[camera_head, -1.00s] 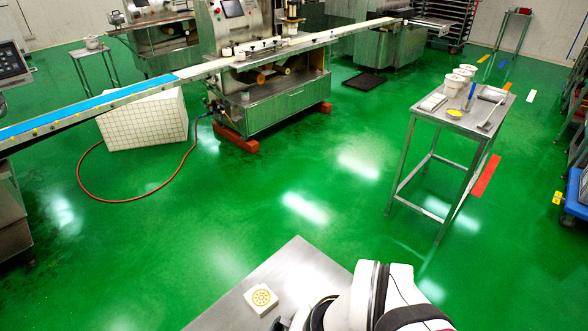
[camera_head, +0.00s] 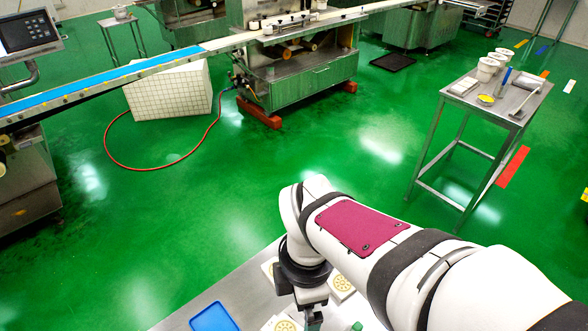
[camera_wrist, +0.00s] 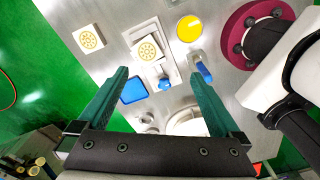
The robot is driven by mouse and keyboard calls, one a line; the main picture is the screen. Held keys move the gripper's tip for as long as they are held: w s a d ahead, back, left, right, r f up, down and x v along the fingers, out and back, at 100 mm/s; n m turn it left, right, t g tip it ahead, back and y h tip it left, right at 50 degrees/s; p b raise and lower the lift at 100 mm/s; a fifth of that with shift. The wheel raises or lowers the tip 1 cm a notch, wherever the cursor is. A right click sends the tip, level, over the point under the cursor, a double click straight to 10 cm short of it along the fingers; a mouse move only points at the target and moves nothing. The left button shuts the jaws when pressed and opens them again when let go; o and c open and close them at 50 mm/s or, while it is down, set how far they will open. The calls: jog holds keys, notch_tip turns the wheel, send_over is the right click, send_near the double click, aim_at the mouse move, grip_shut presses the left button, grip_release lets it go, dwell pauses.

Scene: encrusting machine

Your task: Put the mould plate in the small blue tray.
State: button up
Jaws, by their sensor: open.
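In the wrist view, a white square mould plate with a yellow ringed disc (camera_wrist: 88,38) lies alone on the steel table. A similar plate (camera_wrist: 148,50) sits on a grey-white piece. The head view shows two such patterned plates, one right of my gripper (camera_head: 342,283) and one at the bottom edge (camera_head: 285,325). The small blue tray (camera_wrist: 133,90) lies beside my left finger, appears empty, and shows in the head view (camera_head: 213,318). My gripper (camera_wrist: 160,72) is open and empty above the table, its green fingers wide apart. In the head view my arm hides part of the table.
A yellow disc (camera_wrist: 189,28), a blue-handled item (camera_wrist: 203,72) and a blue knob-like item (camera_wrist: 165,84) lie near the fingers. A white round container (camera_wrist: 187,122) is partly hidden by my gripper. A steel side table (camera_head: 500,97) stands apart at right. Green floor lies between.

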aim_at(284, 329)
jog(key=a+f+n, duration=0.1)
jog(key=f+n, duration=0.1)
jog(key=f, duration=0.3)
jog(key=w+a+f+n, duration=0.1)
jog(key=f+n, duration=0.2)
jog(key=f, duration=0.3)
jog(key=a+f+n, duration=0.1)
jog(key=f+n, duration=0.1)
jog(key=f, duration=0.4)
jog(key=shift+w+a+f+n, duration=0.15)
jog(key=shift+w+f+n, duration=0.05)
jog(key=shift+w+n, duration=0.2)
jog(key=shift+r, duration=0.1)
jog(key=c, duration=1.5)
